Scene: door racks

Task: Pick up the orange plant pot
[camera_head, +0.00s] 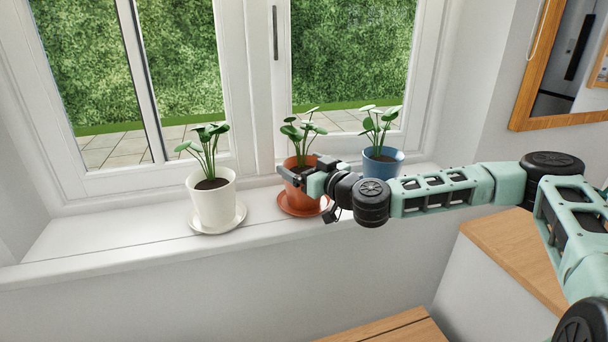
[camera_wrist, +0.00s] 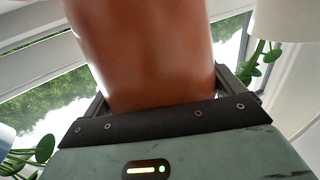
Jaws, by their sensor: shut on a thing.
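The orange plant pot (camera_head: 298,199) stands in the middle of the windowsill, upright, with a green leafy plant (camera_head: 302,135) in it. An orange saucer (camera_head: 290,210) is under it. My gripper (camera_head: 298,175) reaches in from the right with its fingers around the upper part of the pot and shut on it. In the wrist view the orange pot (camera_wrist: 150,50) fills the space between my fingers. The wrist hides part of the pot's right side in the head view. I cannot tell whether the pot touches its saucer.
A white pot (camera_head: 213,203) on a white saucer (camera_head: 233,222) stands to the left. A blue pot (camera_head: 382,165) stands to the right, close behind my wrist. The window is behind the pots. The sill (camera_head: 120,232) is bare at the far left. A wooden top (camera_head: 515,250) is at lower right.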

